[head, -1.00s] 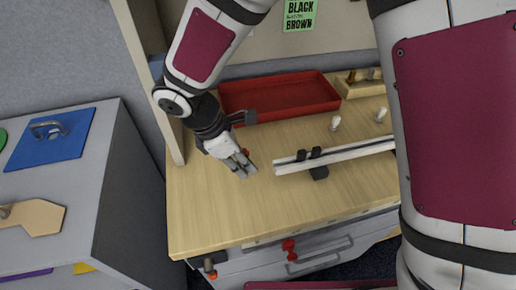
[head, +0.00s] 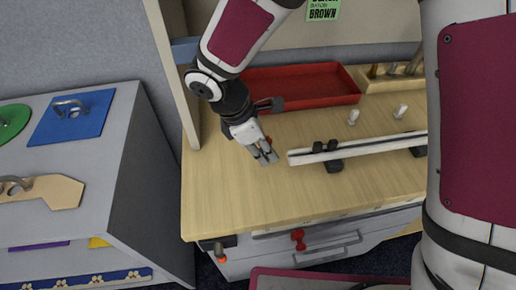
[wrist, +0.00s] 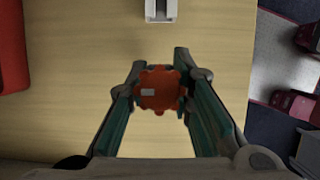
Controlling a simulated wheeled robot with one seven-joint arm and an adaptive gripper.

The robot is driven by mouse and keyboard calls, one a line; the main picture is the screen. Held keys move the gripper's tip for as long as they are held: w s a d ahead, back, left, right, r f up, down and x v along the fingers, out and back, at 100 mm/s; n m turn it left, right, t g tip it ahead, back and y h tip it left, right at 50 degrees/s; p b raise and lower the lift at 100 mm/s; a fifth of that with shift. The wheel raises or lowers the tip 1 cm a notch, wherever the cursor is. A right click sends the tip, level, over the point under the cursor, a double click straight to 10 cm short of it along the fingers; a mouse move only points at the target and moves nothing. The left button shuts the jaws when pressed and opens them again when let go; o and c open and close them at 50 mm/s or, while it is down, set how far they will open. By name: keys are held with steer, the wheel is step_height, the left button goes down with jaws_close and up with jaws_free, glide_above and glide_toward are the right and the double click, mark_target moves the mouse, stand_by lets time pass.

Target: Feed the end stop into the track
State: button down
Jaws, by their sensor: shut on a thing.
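The end stop (wrist: 158,88) is an orange-red knob with a scalloped rim and a small pale mark. In the wrist view my gripper (wrist: 159,66) is shut on it, one finger on each side. In the head view my gripper (head: 266,157) is low over the table, just left of the track's near end; the fingers mostly hide the end stop there. The track (head: 375,146) is a long white rail on black supports, running off right behind my arm. Its open channel end (wrist: 161,10) shows at the top of the wrist view, ahead of the end stop and apart from it.
Two black pieces (head: 325,146) sit on the track near its left end. A red tray (head: 305,87) lies behind. Two white pegs (head: 352,117) stand behind the track. A wooden upright (head: 180,85) borders the table's left side. The table front (head: 225,215) is clear.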

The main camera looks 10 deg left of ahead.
steer(key=shift+w+d, duration=0.25)
steer(key=shift+d, duration=0.65)
steer(key=shift+w+d, duration=0.25)
steer(key=shift+d, duration=0.65)
steer(key=shift+w+d+p, duration=0.15)
steer(key=shift+w+d, duration=0.1)
steer(key=shift+d, duration=0.6)
steer(key=shift+w+d+p, duration=0.15)
steer(key=shift+w+d, duration=0.1)
steer(key=shift+d, duration=0.6)
steer(key=shift+w+d+p, duration=0.15)
steer(key=shift+w+d, duration=0.1)
steer(key=shift+d, duration=0.6)
stand_by(0.5)
steer(key=c, duration=1.3)
jaws_free()
steer(key=shift+c, duration=0.2)
steer(key=v, duration=1.2)
steer(key=shift+d, duration=0.1)
